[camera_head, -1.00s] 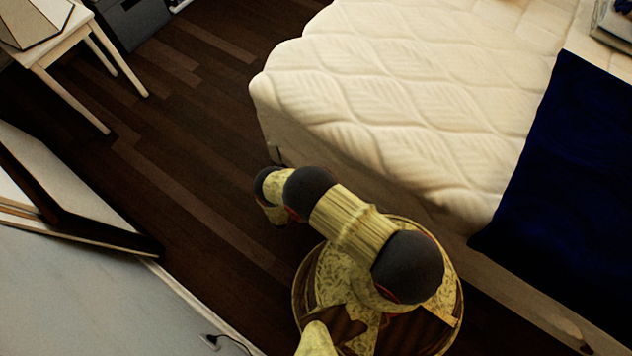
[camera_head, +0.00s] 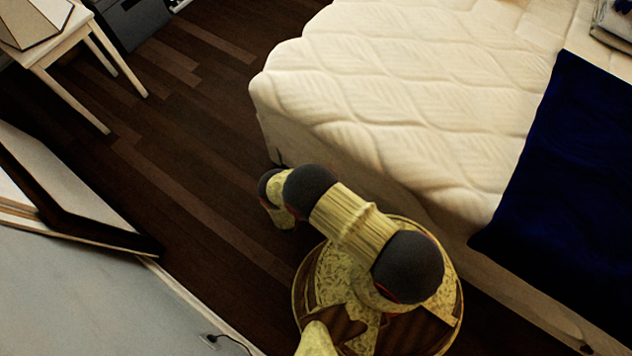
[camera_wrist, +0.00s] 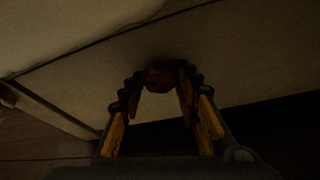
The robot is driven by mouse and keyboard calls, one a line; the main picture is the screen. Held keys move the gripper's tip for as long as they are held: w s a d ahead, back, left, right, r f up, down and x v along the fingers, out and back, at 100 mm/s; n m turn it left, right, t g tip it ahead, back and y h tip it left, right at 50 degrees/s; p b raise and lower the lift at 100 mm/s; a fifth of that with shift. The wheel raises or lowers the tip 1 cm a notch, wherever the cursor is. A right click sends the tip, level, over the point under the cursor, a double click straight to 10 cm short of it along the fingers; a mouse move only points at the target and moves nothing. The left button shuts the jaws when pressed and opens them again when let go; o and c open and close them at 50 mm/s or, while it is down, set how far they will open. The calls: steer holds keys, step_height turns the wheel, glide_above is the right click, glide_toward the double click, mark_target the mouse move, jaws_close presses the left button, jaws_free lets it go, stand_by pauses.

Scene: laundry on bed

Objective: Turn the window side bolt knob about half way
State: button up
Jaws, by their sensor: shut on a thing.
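In the wrist view, a small round reddish-brown bolt knob (camera_wrist: 160,76) sits on the pale side of the bed (camera_wrist: 85,92). My gripper (camera_wrist: 161,82) is shut on it, with one fingertip at the knob's left and one at its right. The view is dark, so the knob's turned angle cannot be told. In the head view, the bed's side (camera_head: 375,172) runs behind my arm. The knob and my gripper are hidden there.
The white mattress (camera_head: 420,90) and a dark blue cloth (camera_head: 570,190) lie on the bed. A pale stool (camera_head: 75,55) stands at the top left. Dark wooden floor (camera_head: 190,150) lies open between.

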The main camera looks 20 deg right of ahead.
steer(key=shift+s+d+f+m+t, duration=0.1)
steer(key=shift+m+t, duration=0.9)
steer(key=shift+m, duration=0.9)
steer(key=shift+a+f+m+t, duration=0.1)
steer(key=shift+m+t, duration=0.9)
steer(key=shift+m, duration=0.9)
steer(key=shift+s+d+m+t, duration=0.1)
steer(key=shift+m+t, duration=0.9)
steer(key=shift+m, duration=0.9)
steer(key=shift+y, duration=0.3)
steer(key=o, duration=1)
steer(key=shift+o, duration=0.7)
steer(key=shift+w, duration=0.1)
